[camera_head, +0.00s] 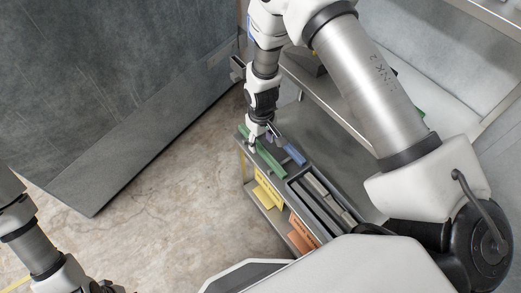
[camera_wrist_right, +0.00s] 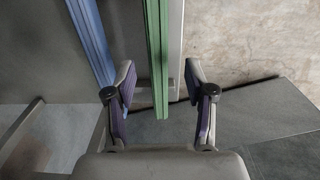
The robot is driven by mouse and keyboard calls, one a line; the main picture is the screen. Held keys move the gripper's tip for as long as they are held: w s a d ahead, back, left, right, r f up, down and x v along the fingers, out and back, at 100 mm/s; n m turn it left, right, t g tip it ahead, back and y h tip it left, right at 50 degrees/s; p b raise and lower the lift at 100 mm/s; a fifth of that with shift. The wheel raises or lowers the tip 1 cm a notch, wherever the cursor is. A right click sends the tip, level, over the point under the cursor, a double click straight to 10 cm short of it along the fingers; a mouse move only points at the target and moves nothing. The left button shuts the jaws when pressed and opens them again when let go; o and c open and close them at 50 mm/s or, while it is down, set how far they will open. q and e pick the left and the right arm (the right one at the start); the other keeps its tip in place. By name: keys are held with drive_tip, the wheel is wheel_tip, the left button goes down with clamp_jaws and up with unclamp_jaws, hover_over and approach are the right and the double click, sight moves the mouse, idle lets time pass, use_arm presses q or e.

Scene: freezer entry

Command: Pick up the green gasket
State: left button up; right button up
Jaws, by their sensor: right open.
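The green gasket (camera_head: 268,160) is a long strip lying on top of a dark cart or rack in the head view. In the right wrist view, the green gasket (camera_wrist_right: 158,45) runs down the middle, its near end between my fingers. My right gripper (camera_head: 262,131) points down over the gasket's far part. In the wrist view, my right gripper (camera_wrist_right: 160,82) is open, one finger on each side of the strip, with gaps. My left gripper (camera_head: 105,288) is cut off at the bottom edge, and its fingers cannot be made out.
A blue strip (camera_head: 294,154) lies right of the green gasket; it also shows in the wrist view (camera_wrist_right: 90,40). The rack (camera_head: 308,165) holds grey strips nearer me and yellow (camera_head: 268,196) and orange (camera_head: 303,229) pieces lower down. A dark panel (camera_head: 120,90) stands left; floor between is clear.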

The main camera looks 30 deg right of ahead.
sight(262, 148)
wheel_tip(262, 148, down, 4)
drive_tip(key=shift+w+d+r+b, duration=0.1)
drive_tip(key=shift+w+b, duration=0.05)
drive_tip(key=shift+b, duration=0.2)
drive_tip(key=shift+c, duration=0.3)
clamp_jaws()
